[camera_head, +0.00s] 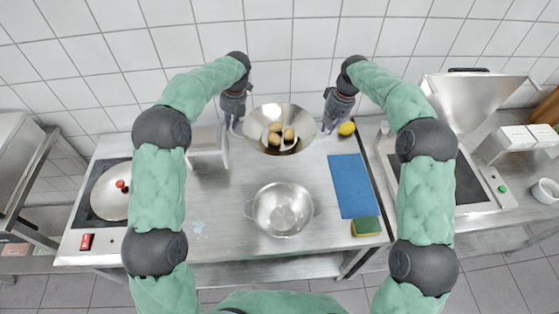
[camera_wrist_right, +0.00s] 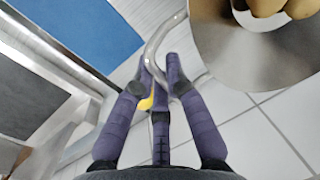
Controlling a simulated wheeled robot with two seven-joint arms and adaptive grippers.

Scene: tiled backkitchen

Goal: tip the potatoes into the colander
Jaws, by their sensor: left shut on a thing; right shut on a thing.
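A wide metal bowl (camera_head: 301,117) with several brown potatoes (camera_head: 275,139) in it is held above the back of the steel table, its opening facing up. My left gripper (camera_head: 236,122) is shut on its left handle, and my right gripper (camera_head: 329,121) is shut on its right handle. In the right wrist view the fingers (camera_wrist_right: 163,72) close around the curved handle, beside the bowl (camera_wrist_right: 245,62) and a few potatoes (camera_wrist_right: 268,7). The metal colander (camera_head: 282,209) stands upright on the table, nearer to me than the bowl; it looks empty.
A blue mat (camera_head: 351,185) lies right of the colander, with a green-and-yellow sponge (camera_head: 366,226) by its near end. A lemon (camera_head: 346,128) sits behind the mat. A steel box (camera_head: 207,140) stands at the back left. A hob with a lidded pan (camera_head: 109,198) is at left.

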